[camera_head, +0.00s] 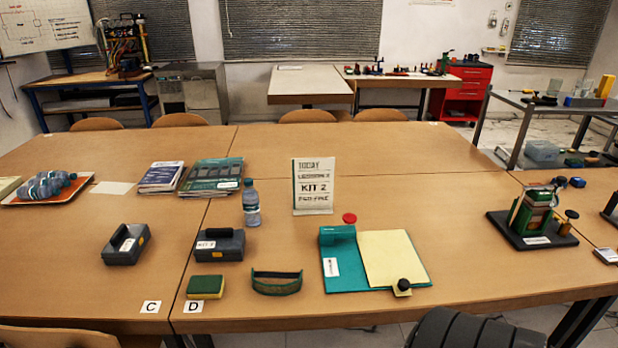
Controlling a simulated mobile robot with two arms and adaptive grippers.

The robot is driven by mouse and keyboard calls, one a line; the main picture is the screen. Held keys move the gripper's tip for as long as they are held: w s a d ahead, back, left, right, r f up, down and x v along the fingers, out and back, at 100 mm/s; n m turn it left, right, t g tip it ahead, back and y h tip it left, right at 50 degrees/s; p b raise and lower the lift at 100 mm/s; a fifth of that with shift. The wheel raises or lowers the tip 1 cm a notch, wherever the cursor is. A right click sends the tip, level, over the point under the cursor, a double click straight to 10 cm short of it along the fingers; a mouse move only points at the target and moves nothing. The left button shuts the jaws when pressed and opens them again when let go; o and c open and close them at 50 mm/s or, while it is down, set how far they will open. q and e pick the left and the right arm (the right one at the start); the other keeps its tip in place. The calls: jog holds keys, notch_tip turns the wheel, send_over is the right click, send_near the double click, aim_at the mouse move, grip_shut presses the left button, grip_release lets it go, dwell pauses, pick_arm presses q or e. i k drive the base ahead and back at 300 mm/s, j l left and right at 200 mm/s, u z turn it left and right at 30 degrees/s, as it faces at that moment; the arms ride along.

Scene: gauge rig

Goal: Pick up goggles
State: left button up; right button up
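The goggles (277,283) appear to be the curved dark piece with a green rim, lying near the front edge of the table (330,305). They rest on the wood between a yellow and green sponge-like block (205,287) on their left and a teal board (335,262) on their right, apart from both. Nothing covers them. Neither of my grippers shows in the head view, so no gripper is seen near them.
Behind the goggles are a dark case (220,247), a water bottle (251,205) and a sign (313,187). Another dark case (125,245) sits left. A green device (532,215) stands right. A dark ribbed shape (475,330), unclear, rises at the front edge.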

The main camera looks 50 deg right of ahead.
aim_at(267, 288)
jog(key=z, duration=1.4)
jog(key=j, duration=0.1)
